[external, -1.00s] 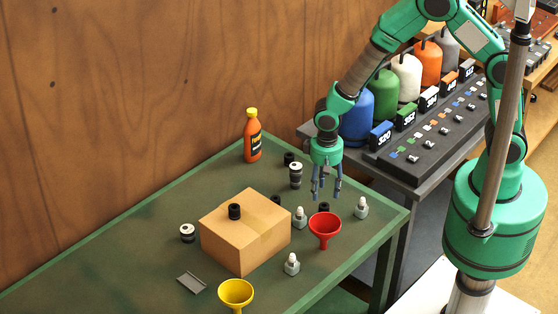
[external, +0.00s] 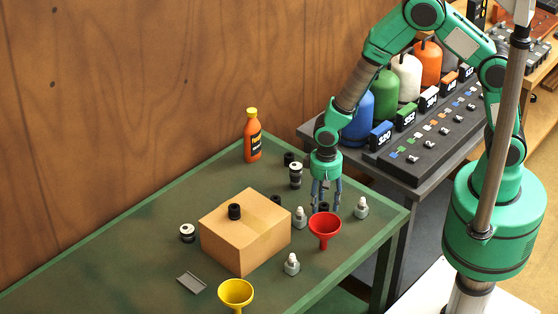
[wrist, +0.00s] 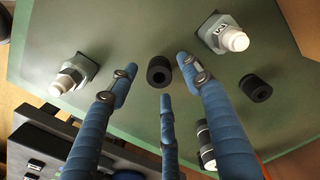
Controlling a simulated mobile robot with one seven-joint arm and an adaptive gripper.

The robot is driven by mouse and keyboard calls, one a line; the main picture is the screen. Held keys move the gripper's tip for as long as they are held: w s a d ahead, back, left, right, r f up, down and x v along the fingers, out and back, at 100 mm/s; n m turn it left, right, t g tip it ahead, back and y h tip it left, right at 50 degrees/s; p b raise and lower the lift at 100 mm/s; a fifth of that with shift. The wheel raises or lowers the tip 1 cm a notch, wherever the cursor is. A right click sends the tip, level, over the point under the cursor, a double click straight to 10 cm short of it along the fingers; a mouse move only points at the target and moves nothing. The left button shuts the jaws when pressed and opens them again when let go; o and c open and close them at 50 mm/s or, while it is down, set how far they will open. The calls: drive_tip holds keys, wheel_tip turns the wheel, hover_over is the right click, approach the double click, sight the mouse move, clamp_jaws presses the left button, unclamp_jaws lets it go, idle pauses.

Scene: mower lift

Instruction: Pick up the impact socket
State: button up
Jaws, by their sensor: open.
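Several black impact sockets stand on the green table (external: 130,250). One black socket (wrist: 159,72) shows in the wrist view between and just beyond my fingertips, its dark hole facing up. It also shows in the external view (external: 323,207), partly hidden by my fingers. My gripper (external: 326,206) is open above it, pointing down, with its three blue fingers (wrist: 160,88) apart and empty. A second socket (wrist: 256,88) lies right of the fingers in the wrist view. Another socket (external: 234,211) stands on the cardboard box (external: 240,245), and one (external: 289,158) is farther back.
A red funnel (external: 325,228) and small grey bottles with white caps (external: 300,218) (external: 361,208) (external: 292,265) stand close around my gripper. A yellow funnel (external: 236,292), orange bottle (external: 252,138) and black-and-white cylinders (external: 295,175) (external: 187,233) are also on the table. The left table area is clear.

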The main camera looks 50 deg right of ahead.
drive_tip(key=shift+f, duration=1.25)
drive_tip(key=shift+c, duration=0.3)
clamp_jaws()
